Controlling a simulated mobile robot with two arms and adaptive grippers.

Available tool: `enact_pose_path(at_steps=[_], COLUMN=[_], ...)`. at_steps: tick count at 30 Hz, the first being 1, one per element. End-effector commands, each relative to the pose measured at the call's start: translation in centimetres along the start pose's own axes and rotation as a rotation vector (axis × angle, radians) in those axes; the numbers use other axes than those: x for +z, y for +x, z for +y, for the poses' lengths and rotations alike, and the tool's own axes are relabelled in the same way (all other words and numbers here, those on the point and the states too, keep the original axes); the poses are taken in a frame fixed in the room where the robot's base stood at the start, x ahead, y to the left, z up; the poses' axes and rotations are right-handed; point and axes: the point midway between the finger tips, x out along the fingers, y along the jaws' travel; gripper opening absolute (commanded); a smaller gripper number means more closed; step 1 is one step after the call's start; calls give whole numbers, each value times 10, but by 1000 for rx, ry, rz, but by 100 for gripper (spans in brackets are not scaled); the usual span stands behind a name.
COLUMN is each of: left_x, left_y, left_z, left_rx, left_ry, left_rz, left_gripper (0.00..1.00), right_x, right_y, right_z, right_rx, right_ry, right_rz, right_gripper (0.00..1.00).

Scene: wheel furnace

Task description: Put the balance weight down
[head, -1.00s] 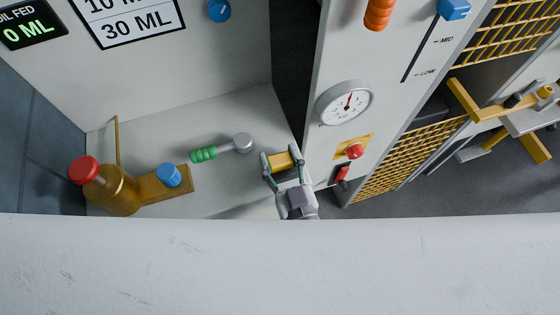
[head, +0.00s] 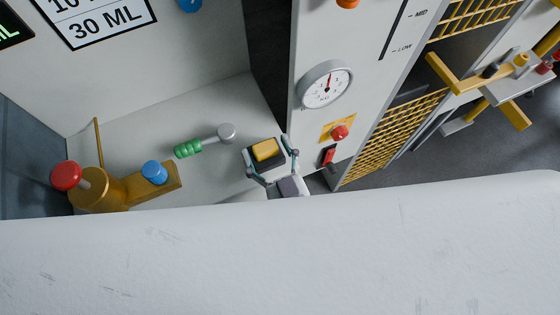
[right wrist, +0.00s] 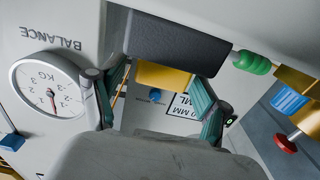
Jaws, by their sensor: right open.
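The balance weight is a small yellow block (head: 265,150), lying on a dark pad at the right end of the pale ledge. My right gripper (head: 268,157) is open, with its fingers on either side of the block. In the right wrist view, which looks upside down, the yellow block (right wrist: 165,76) shows between the spread fingers of the gripper (right wrist: 158,98), against the dark pad (right wrist: 180,44). My left gripper is not in view.
Further left stand a blue knob (head: 154,172) and a brass fitting with a red cap (head: 66,176). The panel at right carries a dial (head: 325,86), a red button (head: 340,132) and a red switch (head: 328,156).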

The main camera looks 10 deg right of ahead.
Motion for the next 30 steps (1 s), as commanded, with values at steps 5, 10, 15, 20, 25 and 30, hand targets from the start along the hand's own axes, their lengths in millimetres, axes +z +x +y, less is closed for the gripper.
enact_pose_path(at_steps=[5, 10, 15, 20, 25, 30], left_x=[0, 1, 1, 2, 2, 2], left_y=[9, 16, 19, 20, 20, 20], left_z=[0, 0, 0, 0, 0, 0], left_rx=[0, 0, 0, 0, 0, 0], left_ry=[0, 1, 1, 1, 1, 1], left_rz=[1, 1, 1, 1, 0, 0], left_gripper=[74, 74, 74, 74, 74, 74], right_x=[4, 4, 2, 0, 0, 23], right_y=[-39, -75, -99, -108, -109, -108], right_z=[-1, -1, -1, -1, 0, -5], right_rx=[-3, -4, -2, -1, -1, -22], right_ry=[0, 1, 1, 1, 1, -4], right_rz=[-6, -6, -3, -1, 1, -41], right_gripper=[76, 76, 76, 76, 76, 76])
